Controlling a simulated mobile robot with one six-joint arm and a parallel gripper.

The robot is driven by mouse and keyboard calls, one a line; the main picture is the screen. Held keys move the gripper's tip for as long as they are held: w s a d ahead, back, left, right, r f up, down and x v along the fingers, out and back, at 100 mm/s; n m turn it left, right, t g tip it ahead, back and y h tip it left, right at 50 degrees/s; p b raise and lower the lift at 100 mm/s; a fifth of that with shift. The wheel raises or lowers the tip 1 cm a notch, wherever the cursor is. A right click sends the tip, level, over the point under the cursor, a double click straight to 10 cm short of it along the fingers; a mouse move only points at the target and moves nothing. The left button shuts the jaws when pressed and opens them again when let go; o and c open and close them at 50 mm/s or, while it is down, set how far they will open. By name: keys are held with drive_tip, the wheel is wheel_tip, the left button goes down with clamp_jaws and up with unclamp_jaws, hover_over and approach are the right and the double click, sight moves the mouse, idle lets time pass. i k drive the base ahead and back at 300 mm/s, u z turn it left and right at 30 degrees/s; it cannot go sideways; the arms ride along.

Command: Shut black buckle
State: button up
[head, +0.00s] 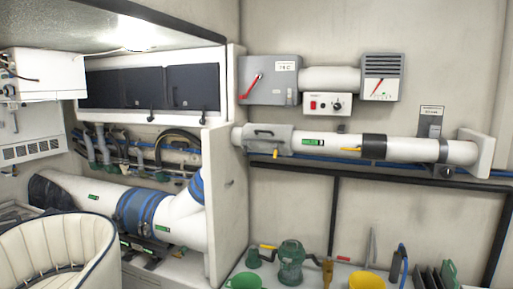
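My gripper is not in view. I cannot pick out a black buckle for certain. A grey housing (268,139) around the white wall pipe has a dark handle-like part on its upper face and a yellow lever (275,153) below. Small black fittings (203,120) hang at the lower edge of the dark-panelled cabinet. The thick white duct at lower left has blue straps (140,209) around it, with dark parts below it. These are too small to tell whether any is a buckle, or open or shut.
A cream padded seat (60,255) fills the lower left. A white partition (217,205) stands mid-left. A low white surface at the bottom holds a green lantern-like item (291,263), a yellow container (366,281) and a green one (243,282). The right wall is mostly bare below the pipe.

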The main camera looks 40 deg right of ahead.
sight(246, 149)
drive_tip(key=z, duration=0.8)
drive_tip(key=k, duration=0.65)
drive_tip(key=z, duration=0.35)
drive_tip(key=i, duration=0.5)
drive_tip(key=u, duration=0.05)
